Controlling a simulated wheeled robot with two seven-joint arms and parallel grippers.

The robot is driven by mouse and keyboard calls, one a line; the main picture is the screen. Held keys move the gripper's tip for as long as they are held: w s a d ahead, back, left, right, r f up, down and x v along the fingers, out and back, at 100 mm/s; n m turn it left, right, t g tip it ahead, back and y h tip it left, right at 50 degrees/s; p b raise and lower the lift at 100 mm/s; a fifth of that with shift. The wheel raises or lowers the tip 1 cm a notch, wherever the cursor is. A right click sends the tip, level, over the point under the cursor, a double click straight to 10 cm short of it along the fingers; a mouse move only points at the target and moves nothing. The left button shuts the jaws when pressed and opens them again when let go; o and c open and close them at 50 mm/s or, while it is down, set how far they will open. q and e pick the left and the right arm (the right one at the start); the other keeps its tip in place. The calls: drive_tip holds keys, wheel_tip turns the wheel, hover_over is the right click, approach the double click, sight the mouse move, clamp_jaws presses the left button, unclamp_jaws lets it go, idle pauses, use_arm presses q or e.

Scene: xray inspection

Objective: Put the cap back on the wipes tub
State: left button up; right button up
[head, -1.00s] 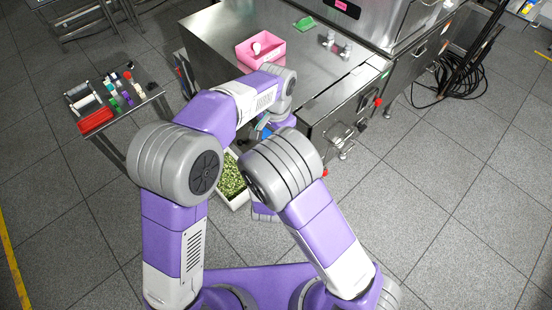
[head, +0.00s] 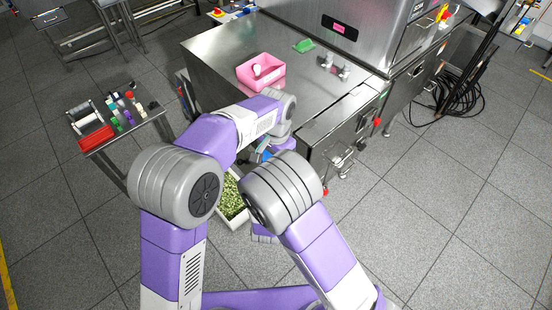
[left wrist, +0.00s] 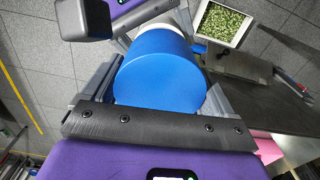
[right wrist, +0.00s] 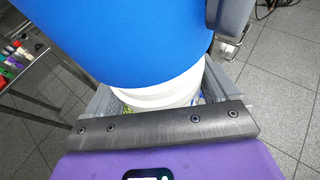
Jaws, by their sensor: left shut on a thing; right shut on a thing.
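The blue cap (left wrist: 160,80) is round and fills the middle of the left wrist view. My left gripper (left wrist: 160,66) is shut on it, one finger on each side. The white wipes tub (right wrist: 170,95) sits between the fingers of my right gripper (right wrist: 160,90), which is shut on it. In the right wrist view the blue cap (right wrist: 130,40) is right above the tub's white rim and overlaps it in the picture. I cannot tell whether it is seated. In the head view my arms hide most of both grippers; only a bit of blue (head: 265,155) shows.
A pink bin (head: 261,74) and a green item (head: 304,46) are on the steel table (head: 215,50). A white bin of green pieces (head: 232,200) is below the arms. A side table at left holds a red tray (head: 96,138) and small bottles.

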use_arm(q)
drive_tip(key=shift+f, duration=0.75)
drive_tip(key=shift+f, duration=0.65)
drive_tip(key=o, duration=0.8)
wheel_tip(320, 180, up, 12)
idle(0.4)
